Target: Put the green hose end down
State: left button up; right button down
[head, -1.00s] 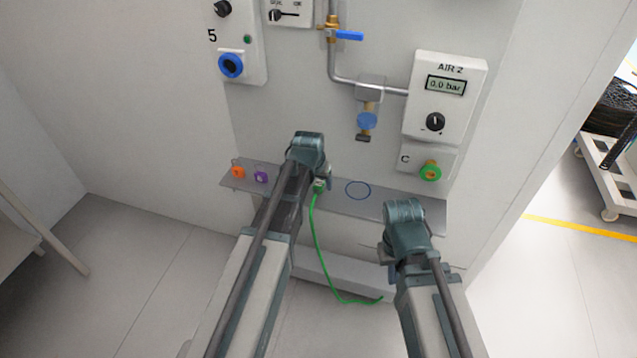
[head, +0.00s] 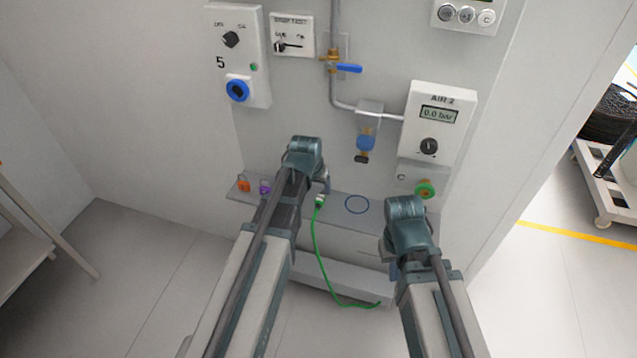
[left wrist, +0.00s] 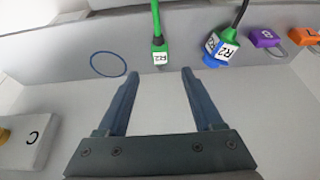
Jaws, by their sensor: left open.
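The green hose end (head: 320,202), with a white R2 label, lies on the grey shelf (head: 381,215) at the wall, left of the blue ring mark (head: 357,204). In the left wrist view the green hose end (left wrist: 158,52) is just beyond my left fingertips, in line with the gap and apart from them. My left gripper (left wrist: 160,73) is open and empty; it also shows over the shelf in the head view (head: 324,184). My right gripper (head: 393,268) is in front of the shelf's right part; its fingers are mostly hidden.
A blue-and-green R2 connector (left wrist: 220,48) on a black cable is close beside the hose end. Purple (head: 265,187) and orange (head: 243,185) connectors are at the shelf's left.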

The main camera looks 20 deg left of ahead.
pick_arm(q)
jog(key=s+d+r+m+g+p, duration=0.1)
jog(key=s+d+g, duration=0.1)
jog(key=s+d, duration=0.4)
jog(key=s+d+r+m+g+y+p, duration=0.1)
jog(key=s+d, duration=0.6)
jog(key=s, duration=0.8)
jog(key=shift+m+g+y, duration=0.3)
jog(key=shift+m+g, duration=0.4)
jog(key=shift+g, duration=0.2)
pick_arm(e)
notch_tip(320, 180, up, 3)
jog(key=shift+r, duration=0.15)
pick_arm(q)
jog(key=shift+d, duration=0.1)
notch_tip(320, 180, up, 12)
jog(key=p, duration=1.2)
pick_arm(e)
notch_tip(320, 180, up, 12)
jog(key=shift+r, duration=0.1)
